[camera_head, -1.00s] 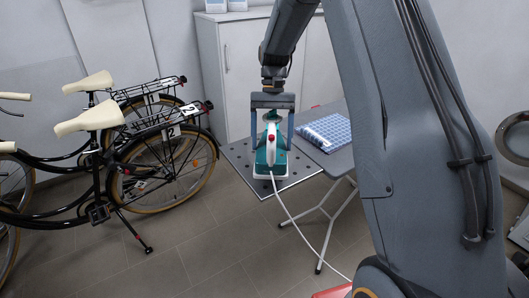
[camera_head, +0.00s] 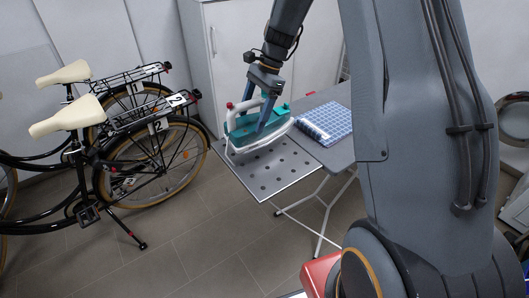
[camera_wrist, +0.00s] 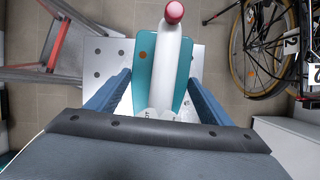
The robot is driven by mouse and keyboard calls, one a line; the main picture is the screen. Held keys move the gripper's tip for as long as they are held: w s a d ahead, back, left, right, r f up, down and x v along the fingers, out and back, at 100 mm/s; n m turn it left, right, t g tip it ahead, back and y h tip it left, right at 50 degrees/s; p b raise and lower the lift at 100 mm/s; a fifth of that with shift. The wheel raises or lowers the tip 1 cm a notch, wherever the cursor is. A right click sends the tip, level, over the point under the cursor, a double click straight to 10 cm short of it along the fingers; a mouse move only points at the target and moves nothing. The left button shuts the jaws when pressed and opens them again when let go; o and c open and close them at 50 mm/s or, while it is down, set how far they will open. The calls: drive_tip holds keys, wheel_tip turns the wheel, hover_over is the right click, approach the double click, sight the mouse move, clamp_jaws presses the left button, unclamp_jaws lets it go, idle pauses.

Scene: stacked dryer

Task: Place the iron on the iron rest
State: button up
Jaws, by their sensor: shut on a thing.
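The iron (camera_head: 243,131) is teal and white with a red knob. My gripper (camera_head: 264,128) is shut on it, with the blue fingers on either side of its body. The iron is over the back part of the iron rest (camera_head: 270,176), a grey metal plate with several round holes at the left end of the ironing board. I cannot tell whether the iron touches the plate. In the wrist view the iron (camera_wrist: 160,65) lies between the two fingers, and the perforated rest (camera_wrist: 105,55) shows on both sides below it.
A folded blue checked cloth (camera_head: 326,123) lies on the ironing board (camera_head: 345,152), right of the rest. Bicycles (camera_head: 150,160) stand on the left. A white cabinet (camera_head: 228,50) is behind. A red object (camera_head: 318,274) is at the bottom. The front of the rest is clear.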

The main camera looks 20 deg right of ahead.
sight(253, 102)
drive_tip(key=m, duration=0.1)
drive_tip(key=r+m+t, duration=0.1)
drive_tip(key=m, duration=0.2)
drive_tip(key=shift+w+r+t+p, duration=0.2)
drive_tip(key=shift+w+t+p, duration=0.05)
drive_tip(key=shift+t+p, duration=0.05)
drive_tip(key=m, duration=0.1)
drive_tip(key=r+m+t, duration=0.1)
drive_tip(key=m, duration=0.3)
drive_tip(key=shift+w+d+r+t+h+p, duration=0.1)
drive_tip(key=shift+w+r+t+h+p, duration=0.05)
drive_tip(key=shift+w+t+h+p, duration=0.2)
drive_tip(key=m, duration=0.1)
drive_tip(key=m+t, duration=0.1)
drive_tip(key=r+m+h, duration=0.1)
drive_tip(key=m, duration=0.1)
drive_tip(key=shift+w+d, duration=0.1)
drive_tip(key=shift+d, duration=0.15)
drive_tip(key=m, duration=0.2)
drive_tip(key=r+m+t+h+p, duration=0.1)
drive_tip(key=m, duration=0.1)
drive_tip(key=shift+w+d+r, duration=0.1)
drive_tip(key=shift+d+r, duration=0.05)
drive_tip(key=shift+d, duration=0.25)
wheel_tip(253, 102, down, 6)
drive_tip(key=shift+r, duration=0.2)
drive_tip(key=shift+f+b, duration=0.65)
drive_tip(key=shift+f, duration=1.55)
drive_tip(key=shift+f, duration=0.15)
